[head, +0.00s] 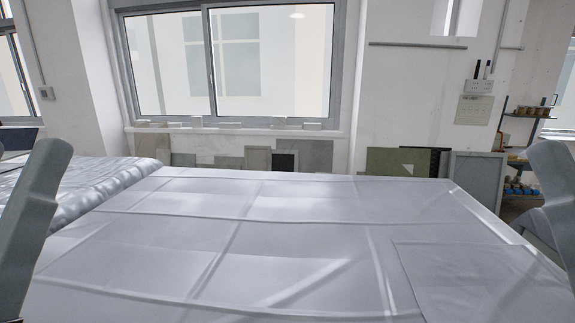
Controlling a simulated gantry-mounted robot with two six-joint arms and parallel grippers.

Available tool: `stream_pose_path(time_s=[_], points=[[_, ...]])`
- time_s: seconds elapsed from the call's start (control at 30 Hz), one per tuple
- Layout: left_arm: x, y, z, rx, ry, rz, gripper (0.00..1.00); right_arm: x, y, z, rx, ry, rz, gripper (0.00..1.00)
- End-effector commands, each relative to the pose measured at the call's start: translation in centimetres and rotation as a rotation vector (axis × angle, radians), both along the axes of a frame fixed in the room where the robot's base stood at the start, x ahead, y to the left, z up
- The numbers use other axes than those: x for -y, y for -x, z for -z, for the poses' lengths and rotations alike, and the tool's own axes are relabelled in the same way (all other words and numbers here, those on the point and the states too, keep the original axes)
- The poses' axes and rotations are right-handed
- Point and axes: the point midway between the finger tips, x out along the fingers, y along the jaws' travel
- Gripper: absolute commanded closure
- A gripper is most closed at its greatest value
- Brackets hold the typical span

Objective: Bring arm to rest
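Parts of my two arms show as grey links, one at the left edge and one at the right edge of the head view. Both links stand raised at the sides of the table (230,215). Neither gripper is in the picture, so their fingers and anything in them are hidden from me. No loose object lies on the table.
The table has a pale, creased cover and is clear. A second covered surface (95,188) adjoins at the left. Panels (395,161) lean against the back wall below the window (235,62). A shelf (520,140) with small items stands at the far right.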

Motion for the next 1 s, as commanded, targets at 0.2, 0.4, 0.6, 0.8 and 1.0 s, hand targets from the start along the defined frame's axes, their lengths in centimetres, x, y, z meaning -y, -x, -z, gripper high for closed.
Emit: stream_pose_path(time_s=[0.2,0.4,0.6,0.8,1.0], points=[[-0.1,-0.1,-14.1,-0.002,0.001,-0.002,0.39,0.0,-0.1,-14.1,-0.003,0.0,0.0,0.5],[-0.1,-0.1,-23.7,-0.003,0.001,-0.003,0.39,0.0,-0.1,-23.8,-0.003,0.0,0.0,0.5],[-0.1,-0.2,-29.2,-0.004,0.002,-0.003,0.39,0.0,-0.1,-29.2,-0.004,0.0,0.0,0.5],[-0.1,-0.2,-29.5,-0.004,0.002,-0.003,0.39,0.0,-0.1,-29.6,-0.004,0.0,0.0,0.5],[-0.2,-0.2,-29.4,-0.003,0.002,-0.003,0.39,0.0,-0.1,-29.4,-0.004,0.0,0.0,0.5]])
